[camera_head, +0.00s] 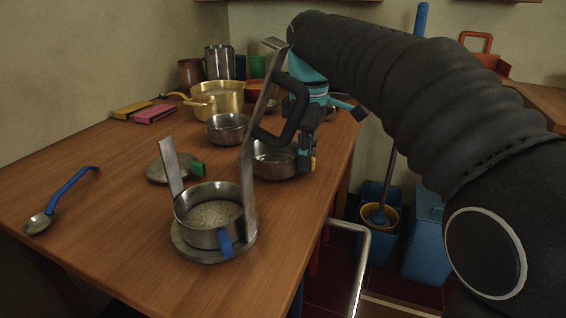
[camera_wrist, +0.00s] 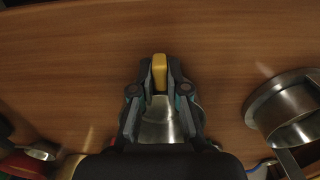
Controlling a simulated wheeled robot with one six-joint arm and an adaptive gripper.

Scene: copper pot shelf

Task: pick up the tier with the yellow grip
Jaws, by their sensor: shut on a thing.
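The steel tier with the yellow grip (camera_head: 275,162) is at the right part of the table, partly hidden behind the carrier's tilted strip. Its yellow grip (camera_wrist: 160,72) is between my fingertips in the wrist view, with the steel wall (camera_wrist: 158,122) just below it. My gripper (camera_head: 312,150) is shut on the yellow grip; it also shows in the wrist view (camera_wrist: 160,85). I cannot tell whether the tier touches the table. The steel carrier (camera_head: 182,246) stands in front with a blue-grip tier (camera_head: 208,238) inside.
The carrier's tall strip with a black handle (camera_head: 290,122) rises close to my gripper. A flat steel piece with a green grip (camera_head: 166,172), a steel bowl (camera_head: 228,127), a brass pot (camera_head: 216,101) and a blue-handled ladle (camera_head: 66,193) lie around.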

